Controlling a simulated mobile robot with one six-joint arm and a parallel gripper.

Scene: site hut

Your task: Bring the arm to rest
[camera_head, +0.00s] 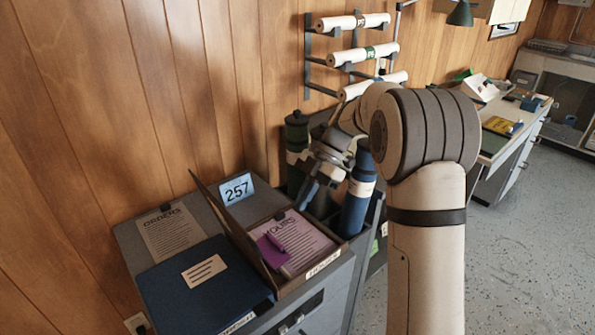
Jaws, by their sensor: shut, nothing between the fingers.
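My arm rises at the right of centre and bends over to the left, its wrist hanging above the back of the grey cabinet. My gripper (306,196) points down, behind the open box and beside a blue tube (357,198). It is shut and holds nothing that I can see. Its tips are small and dark here, and I cannot tell whether they touch anything.
Rolls (362,54) hang on a wall rack. A desk (500,140) stands right; floor is clear.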

